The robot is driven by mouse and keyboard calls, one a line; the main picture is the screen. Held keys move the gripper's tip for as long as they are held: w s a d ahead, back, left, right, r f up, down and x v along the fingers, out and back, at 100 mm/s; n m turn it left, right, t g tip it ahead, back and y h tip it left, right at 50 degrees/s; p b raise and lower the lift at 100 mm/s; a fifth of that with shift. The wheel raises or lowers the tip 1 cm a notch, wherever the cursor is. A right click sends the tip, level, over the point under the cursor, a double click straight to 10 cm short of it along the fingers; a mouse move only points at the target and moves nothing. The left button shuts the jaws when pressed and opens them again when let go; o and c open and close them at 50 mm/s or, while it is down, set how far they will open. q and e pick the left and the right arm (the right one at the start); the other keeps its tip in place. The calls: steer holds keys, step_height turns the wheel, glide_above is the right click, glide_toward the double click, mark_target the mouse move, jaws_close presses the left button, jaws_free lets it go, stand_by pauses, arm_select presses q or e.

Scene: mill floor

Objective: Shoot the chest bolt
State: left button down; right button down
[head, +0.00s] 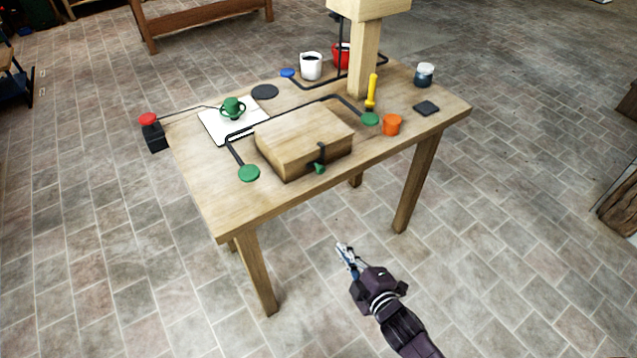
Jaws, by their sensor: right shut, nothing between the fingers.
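A wooden chest (303,139) with its lid down sits near the front edge of the wooden table (232,211). On its front face is a dark bolt fitting with a green knob (319,168) at its lower end. I cannot tell from here how far the bolt is shot. My right gripper (344,252) is shut and empty. It is in front of the table, below and apart from the chest, over the tiled floor. My left gripper is not in view.
A black rail with green ends (249,173) runs around the chest. To the right are a yellow-handled tool (371,92), an orange cup (392,124) and a wooden post (363,60).

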mark_target(319, 168)
steer(key=w+a+r+n+t+y, duration=0.1)
steer(key=a+r+n, duration=0.1)
steer(key=r, duration=0.5)
steer(key=a+r+n+t+y, duration=0.1)
steer(key=a+r+n+y, duration=0.1)
steer(key=r, duration=0.5)
steer(key=shift+w+a+n+b, duration=0.3)
steer(key=shift+w, duration=0.05)
steer(key=shift+r, duration=0.1)
steer(key=w, duration=0.3)
steer(key=w+a+p, duration=0.1)
steer(key=w, duration=0.3)
steer(key=w+a+p, duration=0.1)
steer(key=w, duration=0.2)
steer(key=shift+w+a+f, duration=0.15)
steer(key=shift+w+f, duration=0.25)
steer(key=shift+w+d+f, duration=0.15)
steer(key=shift+w+d, duration=0.2)
steer(key=shift+d, duration=0.2)
